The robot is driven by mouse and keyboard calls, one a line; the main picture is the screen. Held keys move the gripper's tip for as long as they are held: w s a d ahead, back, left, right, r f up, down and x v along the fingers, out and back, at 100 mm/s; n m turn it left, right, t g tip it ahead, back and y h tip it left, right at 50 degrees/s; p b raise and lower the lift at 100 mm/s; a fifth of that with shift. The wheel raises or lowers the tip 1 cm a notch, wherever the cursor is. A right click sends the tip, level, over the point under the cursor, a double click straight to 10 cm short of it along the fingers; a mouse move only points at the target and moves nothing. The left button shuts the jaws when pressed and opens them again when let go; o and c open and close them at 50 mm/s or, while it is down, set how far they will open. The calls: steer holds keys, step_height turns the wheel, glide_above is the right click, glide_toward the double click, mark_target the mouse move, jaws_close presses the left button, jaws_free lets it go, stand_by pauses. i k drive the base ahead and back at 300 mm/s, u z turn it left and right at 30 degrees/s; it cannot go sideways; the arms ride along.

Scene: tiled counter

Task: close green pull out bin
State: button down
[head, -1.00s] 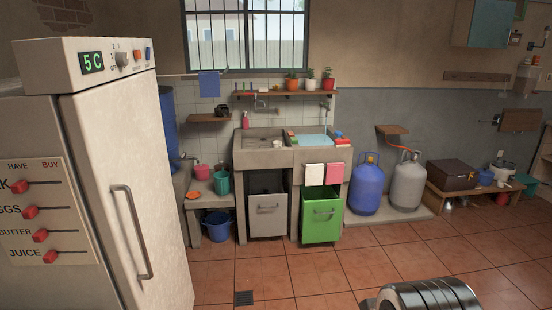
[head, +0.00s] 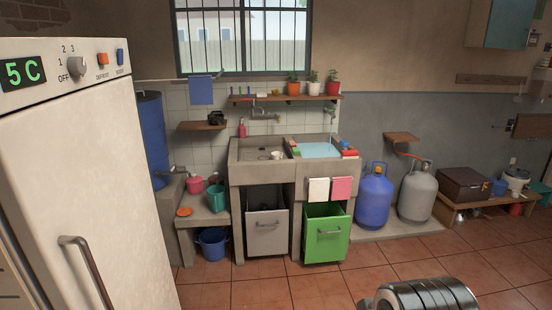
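The green pull-out bin (head: 326,240) stands under the right side of the concrete sink, with a bar handle on its front. It is pulled out, its open top and dark inside showing below the hanging cloths. A grey pull-out bin (head: 267,238) sits to its left and also shows an open top. In the head view a ribbed metal part of my arm shows at the bottom right, well in front of the bins. My gripper's fingers are not in view.
A white fridge (head: 88,170) fills the left side. Blue (head: 374,200) and grey (head: 417,196) gas cylinders stand on a low slab right of the bin. A blue bucket (head: 213,245) is at the left. The tiled floor (head: 330,284) before the bins is clear.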

mark_target(325, 228)
steer(key=i, duration=3.45)
steer(key=u, duration=0.05)
